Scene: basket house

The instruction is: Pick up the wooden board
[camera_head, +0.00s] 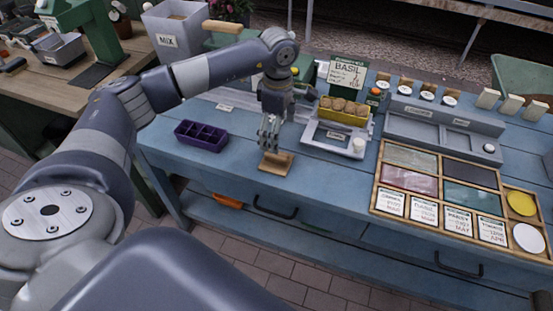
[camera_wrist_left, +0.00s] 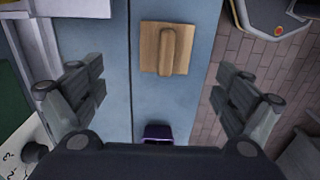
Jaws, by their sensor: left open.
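The wooden board (camera_head: 284,165) is a small light-brown piece lying near the front edge of the blue table. In the left wrist view the board (camera_wrist_left: 150,48) is a rectangle with a raised bar across it, lying between my two fingers' lines and ahead of them. My left gripper (camera_head: 270,138) points down just above and beside the board in the head view. In the wrist view the left gripper (camera_wrist_left: 160,92) has its fingers wide apart with nothing between them. My right gripper does not show in either view.
A purple divided tray (camera_head: 202,135) sits left of the board. A grey scale-like stand (camera_head: 337,137) with a yellow tray (camera_head: 344,111) is to the right. A wooden compartment frame (camera_head: 453,187) with labels lies further right. The blue table (camera_head: 325,185) is clear around the board.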

